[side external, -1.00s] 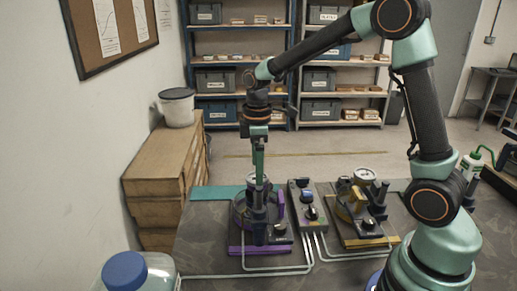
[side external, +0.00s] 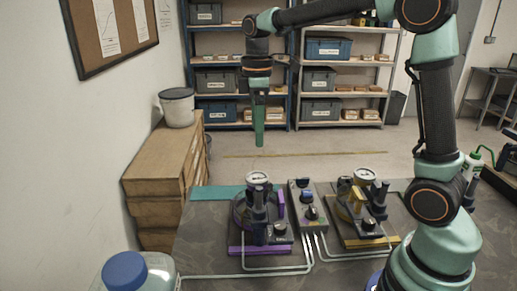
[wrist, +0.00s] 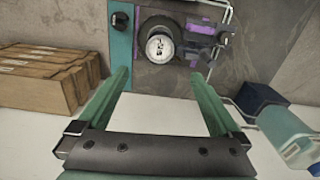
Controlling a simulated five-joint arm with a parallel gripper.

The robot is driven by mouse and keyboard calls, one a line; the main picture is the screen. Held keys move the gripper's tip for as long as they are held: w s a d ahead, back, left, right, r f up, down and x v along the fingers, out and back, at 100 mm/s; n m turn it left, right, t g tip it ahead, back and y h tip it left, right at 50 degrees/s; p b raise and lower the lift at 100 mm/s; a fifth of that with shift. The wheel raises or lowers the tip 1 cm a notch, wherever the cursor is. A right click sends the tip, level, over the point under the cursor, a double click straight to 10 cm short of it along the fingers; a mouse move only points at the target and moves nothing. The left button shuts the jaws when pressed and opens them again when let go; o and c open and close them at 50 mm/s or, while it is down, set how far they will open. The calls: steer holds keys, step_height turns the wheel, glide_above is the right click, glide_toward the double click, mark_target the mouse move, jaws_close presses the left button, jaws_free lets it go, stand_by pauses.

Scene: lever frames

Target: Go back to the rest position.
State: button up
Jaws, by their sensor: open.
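My gripper (side external: 259,140) hangs pointing down, well above the table and over the purple lever frame (side external: 260,248). In the wrist view my gripper (wrist: 168,84) has its two green fingers wide apart with nothing between them. A small control box (side external: 308,205) stands between the two frames.
A clear bottle with a blue cap (side external: 126,271) stands at the front left. Cardboard boxes (side external: 160,180) with a white bucket (side external: 177,107) are stacked by the left wall. Shelves (side external: 245,70) stand behind. The air around my gripper is clear.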

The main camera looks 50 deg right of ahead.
steer(key=s+a+m+t, duration=0.2)
steer(key=s+m+t, duration=0.3)
steer(key=s+m, duration=0.4)
steer(key=shift+s+f+m+t, duration=0.25)
steer(key=shift+s+m+t, duration=0.05)
steer(key=shift+s, duration=1.8)
steer(key=shift+a, duration=0.1)
steer(key=n+g, duration=0.4)
steer(key=g, duration=0.2)
glide_above(257, 177)
step_height(257, 177, down, 12)
steer(key=shift+r, duration=0.15)
